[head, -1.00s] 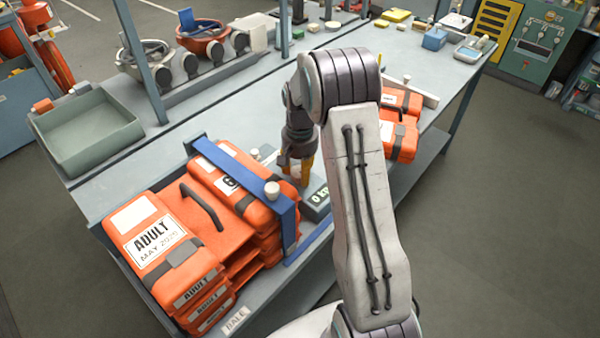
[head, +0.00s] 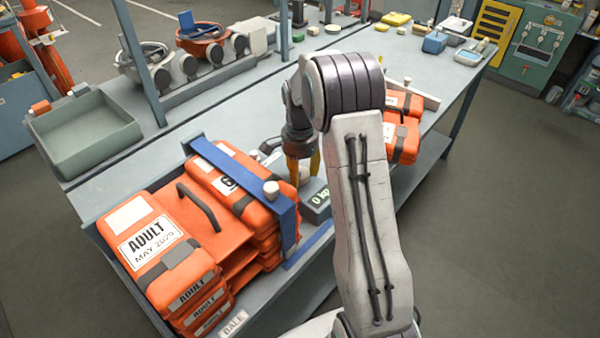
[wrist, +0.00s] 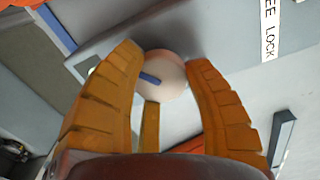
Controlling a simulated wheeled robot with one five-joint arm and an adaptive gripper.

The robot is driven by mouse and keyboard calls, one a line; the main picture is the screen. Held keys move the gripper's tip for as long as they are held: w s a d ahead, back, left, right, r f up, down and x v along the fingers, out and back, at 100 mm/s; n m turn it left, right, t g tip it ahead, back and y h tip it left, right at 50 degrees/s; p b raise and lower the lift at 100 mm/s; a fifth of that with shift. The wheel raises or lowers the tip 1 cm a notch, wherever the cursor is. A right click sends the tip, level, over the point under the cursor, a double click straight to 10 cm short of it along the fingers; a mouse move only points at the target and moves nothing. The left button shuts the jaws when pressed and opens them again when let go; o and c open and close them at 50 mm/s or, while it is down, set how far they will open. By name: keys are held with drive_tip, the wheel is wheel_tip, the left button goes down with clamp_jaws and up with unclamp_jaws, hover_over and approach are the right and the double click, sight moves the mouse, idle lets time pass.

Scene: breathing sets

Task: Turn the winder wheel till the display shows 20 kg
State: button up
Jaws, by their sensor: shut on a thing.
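The winder wheel, a pale round knob with a blue mark (wrist: 165,85), shows between my fingertips in the wrist view. My gripper (head: 304,178) has orange fingers pointing down to the bench, one on each side of the wheel; it also shows in the wrist view (wrist: 162,62). It is shut on the wheel. In the head view the fingers mostly hide the wheel. The display (head: 320,198), on a grey box just right of the fingers, reads 0 kg in green.
Orange lifejacket packs (head: 165,235) marked ADULT are stacked left of my gripper. A blue strap (head: 240,175) with a pale knob (head: 271,188) crosses the stack. More orange packs (head: 403,130) lie beyond my arm. A grey-green tray (head: 85,135) stands at the left.

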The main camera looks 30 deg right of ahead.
sight(300, 172)
drive_tip(key=shift+s+f, duration=0.1)
idle(0.4)
drive_tip(key=o, duration=1.2)
wheel_tip(300, 172, up, 12)
idle(0.5)
